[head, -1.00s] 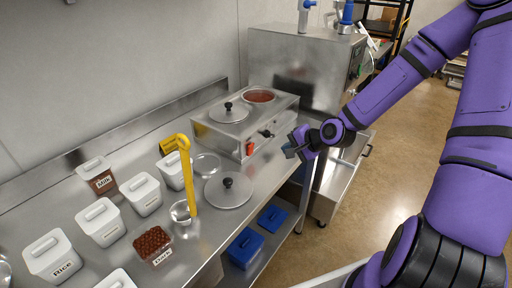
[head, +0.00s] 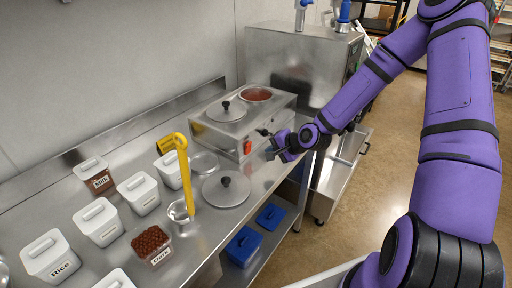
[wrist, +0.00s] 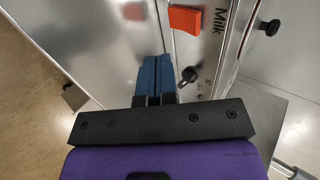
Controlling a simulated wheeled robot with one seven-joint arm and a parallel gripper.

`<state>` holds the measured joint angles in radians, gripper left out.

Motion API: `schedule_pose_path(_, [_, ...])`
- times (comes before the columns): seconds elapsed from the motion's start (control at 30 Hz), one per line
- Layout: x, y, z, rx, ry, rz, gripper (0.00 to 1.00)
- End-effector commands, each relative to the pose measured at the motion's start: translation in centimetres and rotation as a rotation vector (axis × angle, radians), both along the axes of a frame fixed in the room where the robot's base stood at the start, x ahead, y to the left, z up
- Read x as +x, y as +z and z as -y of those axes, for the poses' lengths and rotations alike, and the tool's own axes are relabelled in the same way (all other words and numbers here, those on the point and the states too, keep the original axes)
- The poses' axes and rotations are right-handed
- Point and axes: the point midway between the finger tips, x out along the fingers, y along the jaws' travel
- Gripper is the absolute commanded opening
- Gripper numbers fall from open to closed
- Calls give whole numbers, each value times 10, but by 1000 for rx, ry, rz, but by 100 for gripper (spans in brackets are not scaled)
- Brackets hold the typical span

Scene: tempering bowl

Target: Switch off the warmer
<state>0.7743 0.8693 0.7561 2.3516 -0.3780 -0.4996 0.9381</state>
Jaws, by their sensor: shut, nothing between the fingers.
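The warmer (head: 222,137) is a steel box on the counter with a lidded well and an open well of red-brown content. Its orange-red switch (head: 247,147) is on the front face, near a black knob (head: 263,131). In the wrist view the orange switch (wrist: 185,19) shows beside a "Milk" label, beyond and right of my fingertips. My gripper (head: 270,152) is shut and empty, in front of the warmer and just right of the switch. Its blue fingers (wrist: 153,72) are together in the wrist view, apart from the switch. I cannot tell which way the switch is set.
A loose lid (head: 226,188) and a yellow-handled ladle (head: 184,170) in a cup are left of my gripper. White tubs (head: 100,222) and a dark tub (head: 151,245) stand further left. A steel machine (head: 290,65) stands behind the warmer. Blue boxes (head: 242,243) are below the counter.

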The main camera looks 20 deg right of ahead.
Motion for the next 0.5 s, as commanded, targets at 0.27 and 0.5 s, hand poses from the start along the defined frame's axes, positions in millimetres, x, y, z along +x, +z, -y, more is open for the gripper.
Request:
schedule_pose_path(0.27, [31,-19,-24,0,3,3,0])
schedule_pose_path(0.5, [49,-16,-36,-1,1,0,0])
